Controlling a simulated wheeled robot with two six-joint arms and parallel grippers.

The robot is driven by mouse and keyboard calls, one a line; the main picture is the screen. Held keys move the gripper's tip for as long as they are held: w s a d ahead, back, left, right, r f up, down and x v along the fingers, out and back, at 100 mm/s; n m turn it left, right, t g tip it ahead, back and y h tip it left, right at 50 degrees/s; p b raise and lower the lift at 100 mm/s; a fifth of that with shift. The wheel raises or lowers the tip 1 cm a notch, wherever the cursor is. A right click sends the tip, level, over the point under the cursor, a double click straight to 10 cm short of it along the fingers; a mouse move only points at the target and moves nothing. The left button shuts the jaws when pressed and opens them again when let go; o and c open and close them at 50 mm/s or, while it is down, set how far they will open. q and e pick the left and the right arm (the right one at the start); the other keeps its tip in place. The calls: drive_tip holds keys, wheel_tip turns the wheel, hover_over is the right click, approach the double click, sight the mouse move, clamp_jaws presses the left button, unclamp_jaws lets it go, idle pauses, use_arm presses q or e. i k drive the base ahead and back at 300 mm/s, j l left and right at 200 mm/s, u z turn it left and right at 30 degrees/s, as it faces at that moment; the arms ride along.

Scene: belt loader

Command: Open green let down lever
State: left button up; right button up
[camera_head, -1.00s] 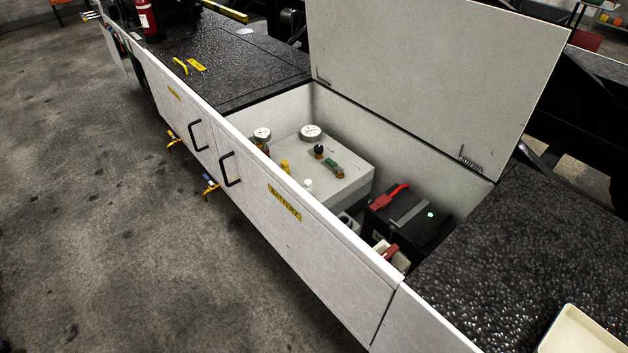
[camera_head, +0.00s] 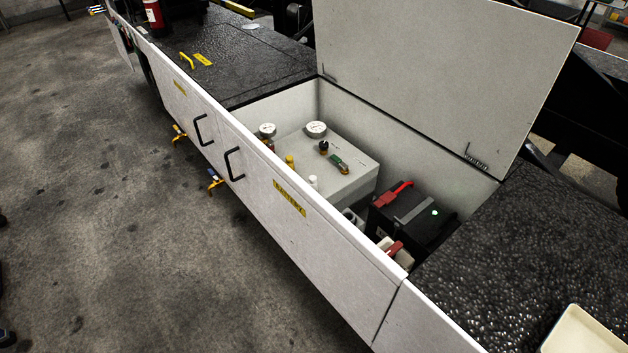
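The green lever (camera_head: 337,162) sits on top of the light grey box (camera_head: 345,185) inside the open compartment. It lies slanted across a brass-coloured fitting, near a black knob (camera_head: 323,147). Two round gauges stand on the box's far-left side, one of them a white-faced gauge (camera_head: 316,129). Neither of my grippers is clearly visible. Small dark parts show at the left edge of the view, too cut off to identify.
The white lid (camera_head: 440,75) stands open behind the compartment. A black battery (camera_head: 412,212) with red parts sits right of the box. The white front wall (camera_head: 290,210) has black handles. A cream tray (camera_head: 585,335) lies at lower right. The floor at left is mostly clear.

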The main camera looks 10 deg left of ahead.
sight(336, 158)
drive_tip(key=i+j+z, duration=0.1)
drive_tip(key=i+j, duration=0.7)
drive_tip(key=z, duration=1.6)
drive_tip(key=i+j, duration=0.05)
